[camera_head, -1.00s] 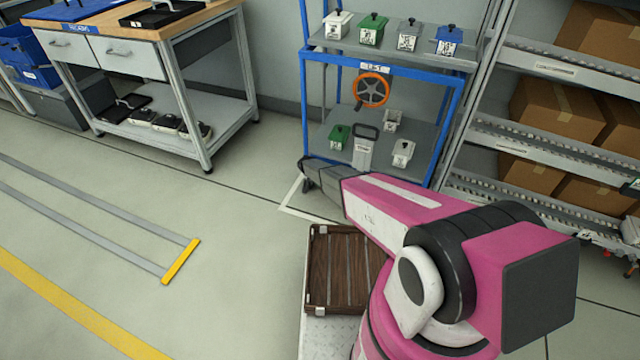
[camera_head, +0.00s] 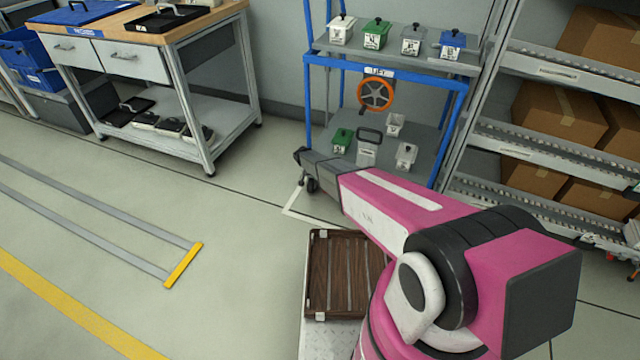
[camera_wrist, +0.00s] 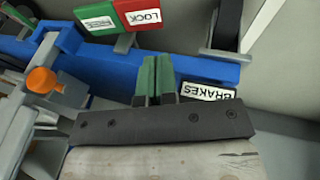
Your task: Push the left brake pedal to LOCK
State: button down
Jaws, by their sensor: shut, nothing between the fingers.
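In the wrist view, a two-part plate, green on the left and red with the word LOCK on the right (camera_wrist: 122,17), sits on a grey bracket beyond a blue bar (camera_wrist: 205,68). It looks like the brake pedal; its tilt is hard to judge. A BRAKES label (camera_wrist: 207,91) is on the bar's near side. My gripper (camera_wrist: 157,68) is shut and empty, its green fingertips over the bar, below the plate in the picture and apart from it. In the head view, my arm's dark end (camera_head: 303,156) is by the lower left of the blue-framed cart (camera_head: 307,101).
An orange knob (camera_wrist: 42,80) on grey parts is left of my gripper. The cart carries an orange handwheel (camera_head: 376,95) and several small boxes. A workbench (camera_head: 172,41) stands left, a roller rack (camera_head: 560,75) right. A wooden crate (camera_head: 345,316) is near my base. Floor at left is open.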

jog(key=shift+v, duration=2.7)
jog(key=shift+a, duration=0.2)
jog(key=s+d+r+n+g+y, duration=0.1)
jog(key=s+d+r+y, duration=0.1)
jog(key=s+d+r, duration=1.1)
jog(key=s+d+r+n+g+y, duration=0.1)
jog(key=s+d+r+n+y, duration=0.1)
jog(key=s+d+r, duration=1.2)
jog(key=s+r, duration=0.4)
jog(key=s, duration=0.2)
jog(key=shift+s+d, duration=0.15)
jog(key=shift+d, duration=0.1)
